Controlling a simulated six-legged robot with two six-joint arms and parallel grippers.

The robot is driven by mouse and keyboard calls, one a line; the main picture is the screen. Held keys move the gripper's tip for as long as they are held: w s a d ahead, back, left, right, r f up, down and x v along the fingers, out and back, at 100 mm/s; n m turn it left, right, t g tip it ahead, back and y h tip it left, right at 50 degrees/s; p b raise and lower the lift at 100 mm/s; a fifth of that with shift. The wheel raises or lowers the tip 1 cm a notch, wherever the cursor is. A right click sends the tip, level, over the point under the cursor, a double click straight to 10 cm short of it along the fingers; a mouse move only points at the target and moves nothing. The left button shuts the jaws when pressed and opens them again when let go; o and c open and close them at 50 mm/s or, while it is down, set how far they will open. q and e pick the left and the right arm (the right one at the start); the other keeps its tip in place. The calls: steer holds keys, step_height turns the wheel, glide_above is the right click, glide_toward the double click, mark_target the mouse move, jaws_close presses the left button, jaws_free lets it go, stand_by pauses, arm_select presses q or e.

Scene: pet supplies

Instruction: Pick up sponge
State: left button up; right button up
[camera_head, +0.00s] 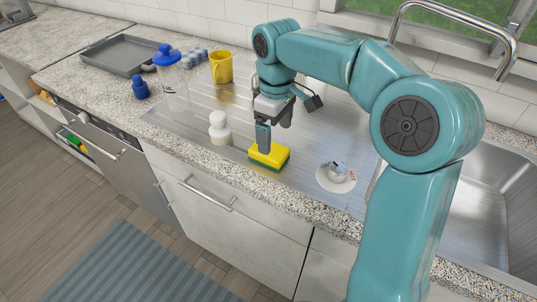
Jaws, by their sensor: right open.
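A yellow sponge (269,156) with a green underside lies on the metal drainboard near the counter's front edge. My right gripper (264,148) points down with its fingers at the top of the sponge. One finger shows against the sponge's upper side; the other is mostly hidden behind it. The gripper is open, and I cannot tell whether it touches the sponge. My left gripper is not in view.
A white bottle (219,129) stands just left of the sponge. A white dish with a small metal item (336,177) lies to the right. A yellow cup (221,67), a clear jar (174,88) and a blue bottle (140,89) stand further back. The sink (478,215) is at right.

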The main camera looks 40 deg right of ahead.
mark_target(272, 150)
step_height(272, 150, down, 2)
steer(key=shift+s+f, duration=0.1)
steer(key=shift+f, duration=0.1)
steer(key=f, duration=0.2)
steer(key=w+f, duration=0.1)
steer(key=f, duration=0.1)
steer(key=shift+a+b, duration=0.15)
steer(key=shift+b, duration=0.15)
steer(key=shift+s+f, duration=0.15)
steer(key=shift+f, duration=0.2)
steer(key=shift+c, duration=0.3)
steer(key=c, duration=1)
